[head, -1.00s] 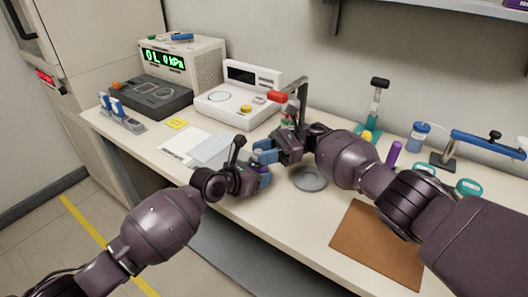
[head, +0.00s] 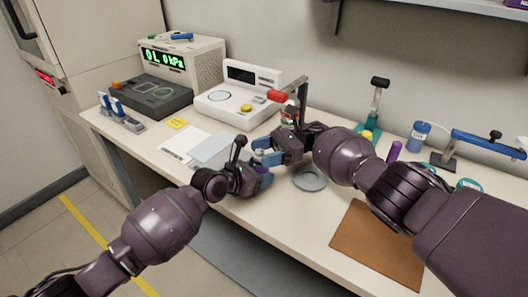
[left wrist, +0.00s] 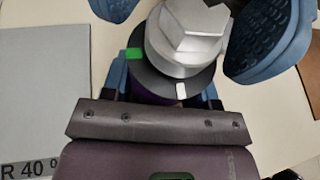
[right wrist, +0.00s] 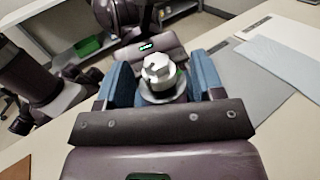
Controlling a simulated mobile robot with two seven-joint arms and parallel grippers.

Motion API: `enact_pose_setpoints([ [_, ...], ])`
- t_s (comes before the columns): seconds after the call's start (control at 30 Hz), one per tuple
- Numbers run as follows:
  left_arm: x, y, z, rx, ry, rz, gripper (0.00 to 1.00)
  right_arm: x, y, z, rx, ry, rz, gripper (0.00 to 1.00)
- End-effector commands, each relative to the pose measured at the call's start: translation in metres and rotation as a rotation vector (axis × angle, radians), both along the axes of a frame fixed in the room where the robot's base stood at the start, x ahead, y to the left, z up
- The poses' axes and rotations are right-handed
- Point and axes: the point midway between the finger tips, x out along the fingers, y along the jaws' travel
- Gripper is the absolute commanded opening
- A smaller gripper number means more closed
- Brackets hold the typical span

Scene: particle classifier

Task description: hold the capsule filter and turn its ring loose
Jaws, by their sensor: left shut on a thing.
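The capsule filter has a silver hex top (left wrist: 190,35) above a dark ring (left wrist: 165,82) with a green and a white mark, seen in the left wrist view. Its purple body (left wrist: 150,98) is mostly hidden below the ring. My left gripper (head: 262,178) is shut on the body and holds the filter upright near the bench's front edge. My right gripper (head: 264,151) is open. In the right wrist view its blue fingers (right wrist: 162,85) stand on either side of the silver top (right wrist: 158,70), with gaps on both sides.
A grey round dish (head: 310,180) lies just right of the grippers. A brown mat (head: 378,245) lies at the front right. Pale sheets (head: 188,146) lie left of the grippers. Instruments (head: 240,100) line the back.

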Motion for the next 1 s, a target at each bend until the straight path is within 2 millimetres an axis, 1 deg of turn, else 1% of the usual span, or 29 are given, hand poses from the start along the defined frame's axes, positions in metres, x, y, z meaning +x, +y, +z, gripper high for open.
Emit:
enact_pose_setpoints([
  [0.37,0.001,0.002,0.001,0.002,-0.001,0.003,0.07,0.0,0.0,0.005,0.002,-0.003,0.003,0.61],
  [0.57,0.001,0.002,0.0,0.003,-0.001,0.004,0.07,0.0,0.0,0.018,0.003,-0.004,0.003,0.61],
  [0.67,0.001,0.003,0.0,0.003,0.0,0.005,0.07,0.0,0.0,0.027,0.003,-0.004,0.003,0.61],
  [1.0,0.001,0.003,0.0,0.003,0.0,0.005,0.07,0.0,0.0,0.077,0.002,-0.006,0.002,0.61],
])
